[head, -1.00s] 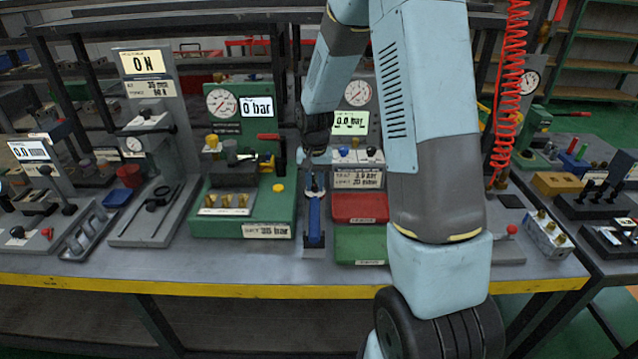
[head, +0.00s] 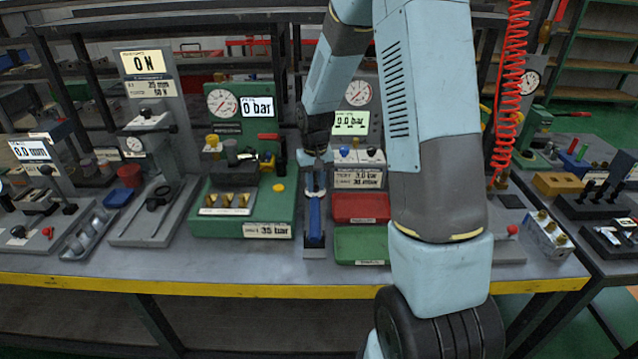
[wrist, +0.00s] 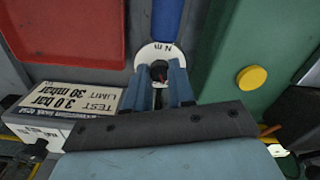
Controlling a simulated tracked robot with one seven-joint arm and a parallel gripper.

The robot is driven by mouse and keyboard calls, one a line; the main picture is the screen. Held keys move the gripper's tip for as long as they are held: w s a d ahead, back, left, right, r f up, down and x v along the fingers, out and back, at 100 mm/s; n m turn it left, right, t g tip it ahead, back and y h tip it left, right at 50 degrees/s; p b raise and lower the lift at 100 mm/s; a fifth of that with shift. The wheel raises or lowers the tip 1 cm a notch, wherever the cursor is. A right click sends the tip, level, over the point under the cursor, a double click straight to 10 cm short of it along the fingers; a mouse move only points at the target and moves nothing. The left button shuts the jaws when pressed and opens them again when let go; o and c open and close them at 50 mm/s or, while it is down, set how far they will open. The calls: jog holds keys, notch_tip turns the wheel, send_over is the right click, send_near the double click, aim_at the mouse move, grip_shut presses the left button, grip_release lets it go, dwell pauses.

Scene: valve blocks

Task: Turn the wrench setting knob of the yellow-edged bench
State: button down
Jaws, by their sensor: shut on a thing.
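The yellow-edged bench (head: 150,287) runs across the head view. The wrench with a blue handle (head: 315,216) lies on it between a green fixture and a red tray; its blue handle also shows at the top of the wrist view (wrist: 168,18). At its near end in the wrist view is a white round dial (wrist: 146,52) marked "N m", with the small dark setting knob (wrist: 159,73) at its middle. My gripper (wrist: 165,82) points down over the dial, its two blue fingers shut on the knob. In the head view my gripper (head: 315,160) is small and partly unclear.
The green fixture (head: 270,215) with a yellow button stands close on the left. The red tray (head: 360,207) and green tray (head: 362,245) lie on the right. A box with test-limit labels (head: 358,170) stands close beside my gripper. A red coiled hose (head: 508,90) hangs right of my arm.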

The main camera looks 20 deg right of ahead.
aim_at(316, 187)
jog(key=c, duration=0.9)
grip_release()
jog(key=shift+c, duration=0.2)
jog(key=shift+r, duration=0.1)
notch_tip(316, 187, up, 14)
jog(key=shift+f, duration=0.2)
